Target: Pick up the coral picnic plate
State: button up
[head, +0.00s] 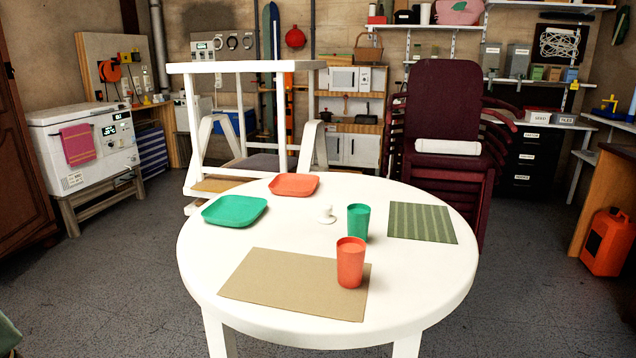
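The coral picnic plate (294,185) lies flat near the far edge of the round white table (410,281). It is a shallow square plate with rounded corners. A green plate (235,210) of the same shape lies nearer and to its left, close beside it. My gripper does not show in the head view, so I cannot see whether it is open or shut.
A coral cup (350,263) stands on a tan placemat (282,284). A green cup (358,222) and a small white knob (326,214) stand mid-table. A striped green placemat (422,222) lies right. Stacked maroon chairs (444,120) and a white frame (240,68) stand behind the table.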

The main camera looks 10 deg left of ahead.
aim_at(290, 184)
jog(key=l+u, duration=0.1)
jog(key=u, duration=0.3)
jog(key=l+u, duration=0.1)
jog(key=u, duration=0.35)
jog(key=l+u, duration=0.1)
jog(key=u, duration=0.3)
jog(key=l+u, duration=0.1)
jog(key=u, duration=0.3)
jog(key=k+l+u, duration=0.1)
jog(key=l+u, duration=0.2)
jog(key=k+l+u, duration=0.1)
jog(key=l+u, duration=0.15)
jog(key=k+l+u, duration=0.4)
jog(key=l+u, duration=0.15)
jog(key=u, duration=0.15)
jog(key=k+l+u, duration=0.2)
jog(key=u, duration=0.15)
jog(key=k+l+u, duration=0.15)
jog(key=u, duration=0.25)
jog(key=k+l+u, duration=0.2)
jog(key=k+u, duration=0.15)
jog(key=u, duration=0.15)
jog(key=k+u, duration=0.9)
jog(key=k, duration=0.4)
jog(key=k+z, duration=0.45)
jog(key=k+l+z, duration=0.2)
jog(key=z, duration=0.25)
jog(key=k+l, duration=0.05)
jog(key=k, duration=0.05)
